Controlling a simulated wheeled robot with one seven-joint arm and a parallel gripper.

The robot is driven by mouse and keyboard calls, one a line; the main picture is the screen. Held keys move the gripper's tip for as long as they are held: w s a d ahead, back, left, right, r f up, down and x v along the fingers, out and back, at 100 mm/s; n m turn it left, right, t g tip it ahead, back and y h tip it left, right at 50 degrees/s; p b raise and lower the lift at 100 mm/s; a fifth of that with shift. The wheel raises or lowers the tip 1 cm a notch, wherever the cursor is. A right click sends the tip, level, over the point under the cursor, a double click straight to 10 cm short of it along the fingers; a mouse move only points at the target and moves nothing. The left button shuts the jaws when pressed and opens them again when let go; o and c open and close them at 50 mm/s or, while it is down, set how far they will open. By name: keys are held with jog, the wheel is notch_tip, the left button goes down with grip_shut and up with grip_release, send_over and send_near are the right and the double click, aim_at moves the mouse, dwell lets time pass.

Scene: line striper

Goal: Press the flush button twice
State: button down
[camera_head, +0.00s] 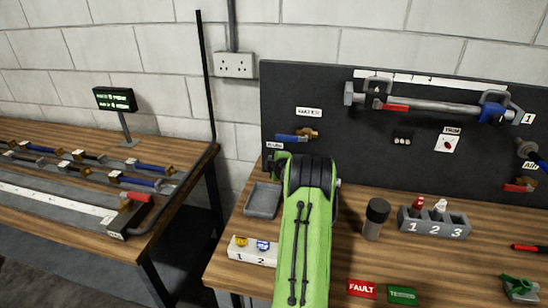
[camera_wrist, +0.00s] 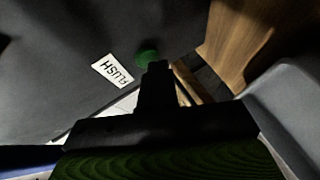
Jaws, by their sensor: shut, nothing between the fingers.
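The flush button (camera_wrist: 147,58) is a round green button on the dark panel in the wrist view. A white FLUSH label (camera_wrist: 113,71) is beside it, and this label also shows in the head view (camera_head: 275,145). My gripper (camera_wrist: 158,68) is shut and empty. Its tips appear just below and right of the button, overlapping its lower edge in the picture. I cannot tell whether they touch it. In the head view my green arm and dark wrist hide the button, and my fingertips cannot be made out.
The dark panel (camera_head: 330,130) rises behind the wooden bench (camera_head: 215,262). A blue-handled valve (camera_head: 292,137) is mounted just above the label. A grey tray (camera_head: 263,200), a white numbered block (camera_head: 252,251), a dark cylinder (camera_head: 375,218) and a numbered rack (camera_head: 434,224) flank my arm.

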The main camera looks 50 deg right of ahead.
jog(key=shift+s+a+b, duration=0.3)
jog(key=shift+a+b, duration=0.45)
jog(key=shift+b, duration=0.05)
jog(key=a+b, duration=0.1)
jog(key=s+a+b, duration=0.1)
jog(key=a+b, duration=0.1)
jog(key=shift+s+a+f+b, duration=0.2)
jog(key=shift+s+a+b, duration=0.05)
jog(key=shift+b, duration=0.1)
jog(key=shift+s+a+r+b, duration=0.15)
jog(key=shift+s+a+b, duration=0.15)
jog(key=shift+a, duration=0.3)
dwell(1.6)
